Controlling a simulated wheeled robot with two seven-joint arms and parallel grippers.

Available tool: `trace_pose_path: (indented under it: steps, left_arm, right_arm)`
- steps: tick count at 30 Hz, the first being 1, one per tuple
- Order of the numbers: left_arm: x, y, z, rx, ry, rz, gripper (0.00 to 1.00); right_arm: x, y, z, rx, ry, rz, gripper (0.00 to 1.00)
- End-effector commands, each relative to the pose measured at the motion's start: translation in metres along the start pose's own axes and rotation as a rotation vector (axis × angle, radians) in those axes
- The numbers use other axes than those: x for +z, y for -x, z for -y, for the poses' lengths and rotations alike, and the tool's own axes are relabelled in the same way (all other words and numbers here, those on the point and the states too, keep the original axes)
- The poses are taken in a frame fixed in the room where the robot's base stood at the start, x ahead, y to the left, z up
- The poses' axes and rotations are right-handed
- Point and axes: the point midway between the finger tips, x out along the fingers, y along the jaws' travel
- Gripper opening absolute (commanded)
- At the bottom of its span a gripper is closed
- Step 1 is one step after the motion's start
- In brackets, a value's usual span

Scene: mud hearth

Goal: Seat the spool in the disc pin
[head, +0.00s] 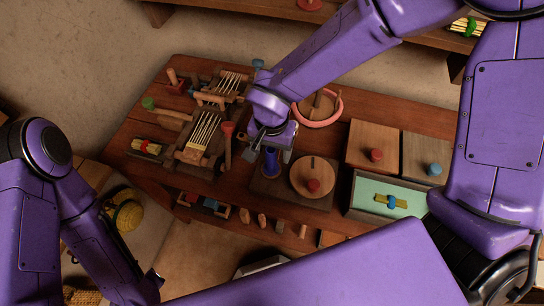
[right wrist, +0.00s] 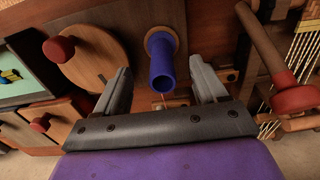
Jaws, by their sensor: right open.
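A blue spool (head: 270,163) stands on a dark wooden board (head: 263,187). In the right wrist view the spool (right wrist: 163,68) has a wooden round (right wrist: 152,37) at its far end. A wooden disc (head: 299,180) with a red knob (head: 313,186) and a small upright pin (head: 312,163) lies to the right of the spool. The disc (right wrist: 85,72) also shows in the right wrist view, left of the spool. My right gripper (head: 270,153) is open above the spool, its fingers on either side of it with gaps. My left arm shows, but its gripper does not.
A pink ring (head: 338,113) around another wooden disc lies behind. Wooden lidded boxes (head: 374,141) and a pale green tray (head: 375,212) stand to the right. A strung wooden frame (head: 190,157) and a red-ended mallet (head: 228,150) lie close on the left.

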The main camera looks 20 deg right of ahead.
Motion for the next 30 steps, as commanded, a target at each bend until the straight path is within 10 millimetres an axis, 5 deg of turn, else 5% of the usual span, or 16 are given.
trace_pose_path:
  steps: [4, 11, 17, 30]
  left_arm:
    - [-0.001, 0.002, 0.000, 0.001, 0.000, -0.001, 0.43]
    - [-0.001, 0.002, 0.000, 0.000, 0.000, -0.001, 0.43]
    - [-0.001, 0.002, 0.000, 0.000, 0.000, -0.001, 0.43]
    - [0.000, -0.001, 0.000, 0.001, 0.000, -0.001, 0.43]
  right_arm:
    - [0.000, -0.021, 0.000, 0.003, 0.002, 0.000, 0.71]
    - [0.000, -0.024, 0.001, -0.001, 0.003, 0.000, 0.71]
    - [0.000, -0.024, 0.002, -0.001, 0.003, 0.000, 0.16]
    - [0.000, -0.015, 0.002, -0.004, 0.001, 0.002, 0.15]
